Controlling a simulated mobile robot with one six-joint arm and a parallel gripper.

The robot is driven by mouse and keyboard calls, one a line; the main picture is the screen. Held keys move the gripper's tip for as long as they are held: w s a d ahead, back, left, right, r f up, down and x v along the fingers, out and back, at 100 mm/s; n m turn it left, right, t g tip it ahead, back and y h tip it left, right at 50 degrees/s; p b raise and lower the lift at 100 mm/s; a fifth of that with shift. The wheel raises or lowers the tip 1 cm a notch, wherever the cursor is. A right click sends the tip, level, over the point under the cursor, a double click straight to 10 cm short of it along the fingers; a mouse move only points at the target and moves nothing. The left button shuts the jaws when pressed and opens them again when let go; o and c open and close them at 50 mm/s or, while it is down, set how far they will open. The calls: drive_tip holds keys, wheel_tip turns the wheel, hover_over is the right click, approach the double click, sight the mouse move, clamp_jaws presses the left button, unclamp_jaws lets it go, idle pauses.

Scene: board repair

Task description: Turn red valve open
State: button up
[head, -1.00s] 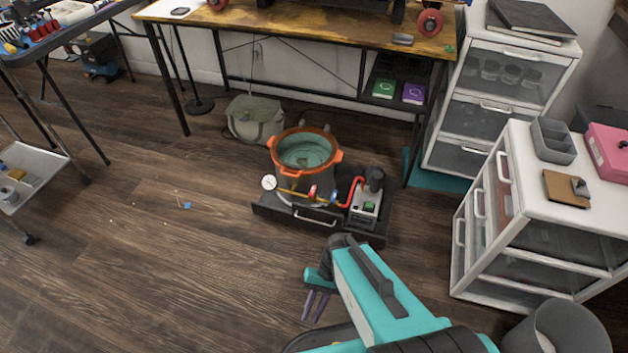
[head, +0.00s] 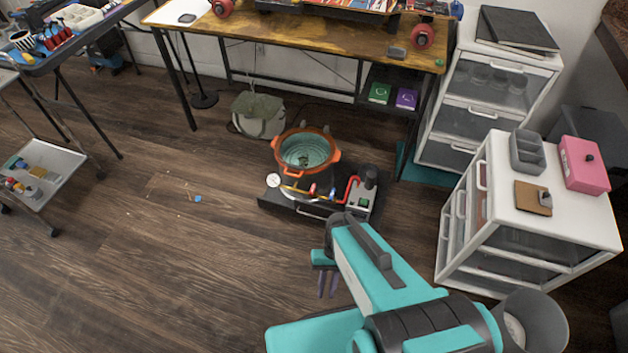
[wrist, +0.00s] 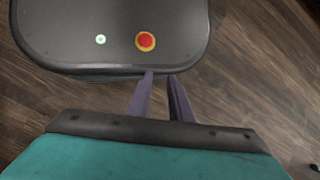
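The red valve (head: 313,188) is a small red handle on the yellow pipe (head: 293,189) at the front of an orange-rimmed pot (head: 279,158). The pot stands on a low black base (head: 272,203) on the floor. The valve's exact angle is too small to tell. My gripper (head: 327,296) hangs in front of and below the pot unit, well apart from it, with its purple fingers pointing down. In the wrist view my gripper's fingers (wrist: 160,75) are parted with nothing between them. The valve is not in the wrist view.
A pressure gauge (head: 273,180) and a red curved pipe (head: 351,186) flank the valve. A white drawer unit (head: 545,215) stands at right, a grey bin (head: 550,325) before it. A wooden desk (head: 330,45) is behind.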

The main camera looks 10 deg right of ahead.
drive_tip(key=d+r+h+p, duration=0.1)
drive_tip(key=d+r+p, duration=0.1)
drive_tip(key=r+p, duration=0.6)
drive_tip(key=s+d+r+n+h+p, duration=0.1)
drive_tip(key=d+r+h+p, duration=0.1)
drive_tip(key=r+p, duration=0.7)
drive_tip(key=shift+s+d+p, duration=0.3)
drive_tip(key=shift+d+p, duration=0.25)
drive_tip(key=shift+p, duration=0.2)
drive_tip(key=shift+o, duration=1.6)
drive_tip(key=shift+s, duration=0.1)
